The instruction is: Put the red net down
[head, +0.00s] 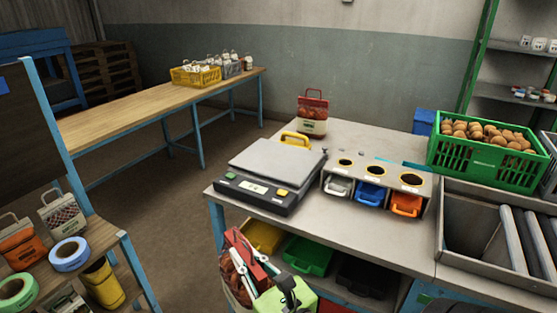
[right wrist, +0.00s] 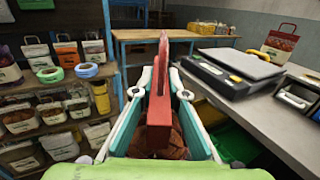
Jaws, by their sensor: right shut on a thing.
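The red net (head: 240,242) hangs in my right gripper (head: 251,257) at the front of the grey bench, low beside its left front corner. It has a red header, and brown round contents show below it. In the right wrist view the red header (right wrist: 159,125) stands upright between the two white-and-teal fingers of my right gripper (right wrist: 161,82), which are shut on it. The net's lower part is mostly hidden by the fingers. My left gripper is not in view.
The grey bench (head: 380,150) carries a scale (head: 265,180), a red-topped sack (head: 313,118), a cup holder with coloured drawers (head: 370,187) and a green crate (head: 490,172). A wooden table (head: 130,110) at the back left has a long clear top. Shelves with sacks and tape rolls (head: 69,254) stand left.

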